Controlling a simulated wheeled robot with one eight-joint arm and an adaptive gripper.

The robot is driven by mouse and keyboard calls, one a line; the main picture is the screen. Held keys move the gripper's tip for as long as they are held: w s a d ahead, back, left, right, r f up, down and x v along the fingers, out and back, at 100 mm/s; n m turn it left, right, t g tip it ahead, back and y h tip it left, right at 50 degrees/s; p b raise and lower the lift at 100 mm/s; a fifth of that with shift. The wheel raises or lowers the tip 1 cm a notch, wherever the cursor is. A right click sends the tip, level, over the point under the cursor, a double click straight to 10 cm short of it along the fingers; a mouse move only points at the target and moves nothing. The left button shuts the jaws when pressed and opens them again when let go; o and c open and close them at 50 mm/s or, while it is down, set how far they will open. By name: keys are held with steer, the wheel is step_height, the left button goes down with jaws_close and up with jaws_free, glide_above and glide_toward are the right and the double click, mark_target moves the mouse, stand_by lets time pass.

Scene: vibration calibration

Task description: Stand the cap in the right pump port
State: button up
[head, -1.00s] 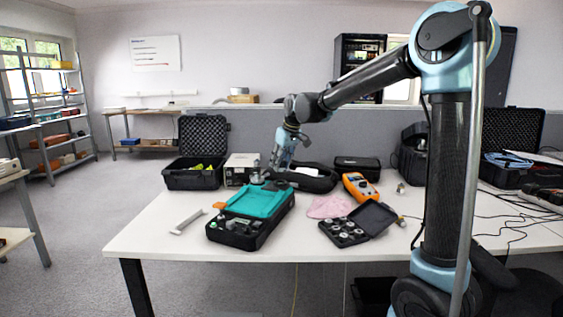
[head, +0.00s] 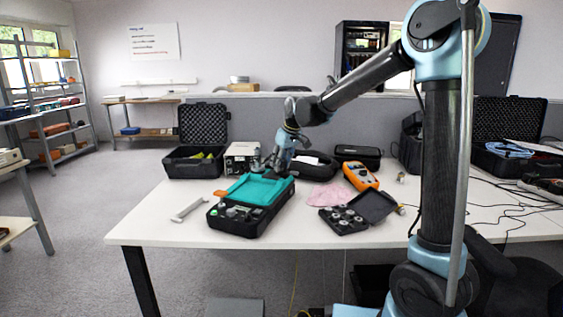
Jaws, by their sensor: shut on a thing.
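A black case with a teal top panel (head: 262,189) stands on the white table, with small knobs and fittings on its dark front panel (head: 236,212). My gripper (head: 262,166) hangs over the back edge of this case, tilted down to the left. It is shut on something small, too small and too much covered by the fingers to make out. I cannot tell a cap or the pump ports apart at this size.
An open black box (head: 343,221) of round parts lies right of the case, beside a pink cloth (head: 324,196) and an orange meter (head: 360,176). A beige instrument (head: 242,157) and an open hard case (head: 196,164) stand behind. A light bar (head: 188,209) lies left.

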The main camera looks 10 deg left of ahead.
steer(key=shift+o, duration=0.2)
steer(key=shift+s+d+f, duration=0.1)
steer(key=shift+d+f, duration=0.05)
steer(key=shift+f, duration=0.15)
stand_by(0.5)
steer(key=shift+c, duration=0.8)
steer(key=o, duration=1.4)
steer(key=shift+f, duration=0.1)
